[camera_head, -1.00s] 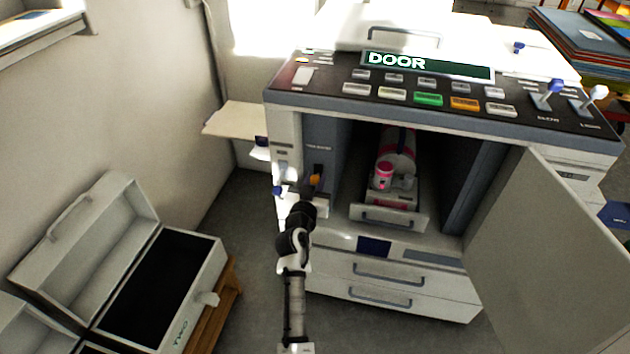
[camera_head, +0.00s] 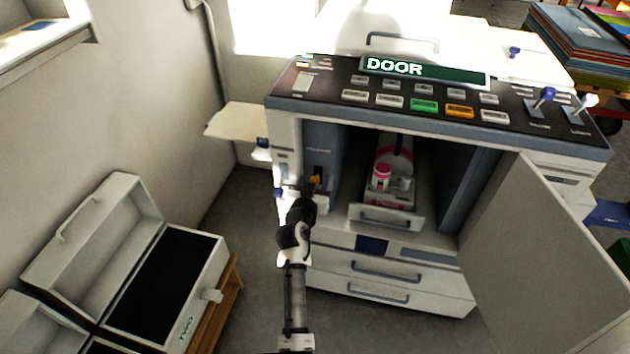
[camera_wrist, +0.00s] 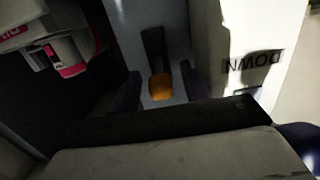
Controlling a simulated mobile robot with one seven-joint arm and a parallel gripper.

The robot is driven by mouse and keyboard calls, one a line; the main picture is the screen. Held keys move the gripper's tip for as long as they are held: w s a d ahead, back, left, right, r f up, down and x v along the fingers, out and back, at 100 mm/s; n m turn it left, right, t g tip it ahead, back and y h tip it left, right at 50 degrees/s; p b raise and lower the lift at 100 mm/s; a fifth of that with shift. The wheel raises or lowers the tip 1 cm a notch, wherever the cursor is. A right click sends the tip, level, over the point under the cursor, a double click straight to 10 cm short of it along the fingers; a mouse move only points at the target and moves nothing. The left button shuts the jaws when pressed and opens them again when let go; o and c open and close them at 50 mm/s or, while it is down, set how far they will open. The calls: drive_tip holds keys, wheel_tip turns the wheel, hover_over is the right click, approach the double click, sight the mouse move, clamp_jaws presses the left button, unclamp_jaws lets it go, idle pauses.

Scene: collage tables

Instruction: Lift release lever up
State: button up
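The release lever has an orange tip (camera_head: 316,179) and sits on the grey panel at the left of the machine's open door bay. In the wrist view the orange tip (camera_wrist: 160,87) shows at the end of a dark lever arm. My gripper (camera_wrist: 161,88) is open, with one dark finger on each side of the tip and a visible gap on both sides. In the head view my gripper (camera_head: 308,187) is at the lever and its fingers are hard to make out.
The machine's door (camera_head: 555,245) stands open to the right. A pink and white cartridge (camera_head: 381,178) sits in the bay above a tray with a handle. Open white boxes (camera_head: 205,290) stand at the lower left. The bay's left panel is close around my gripper.

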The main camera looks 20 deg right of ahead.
drive_tip(key=shift+s, duration=0.1)
drive_tip(key=shift+s+a, duration=0.25)
drive_tip(key=b+v, duration=0.3)
drive_tip(key=v, duration=1)
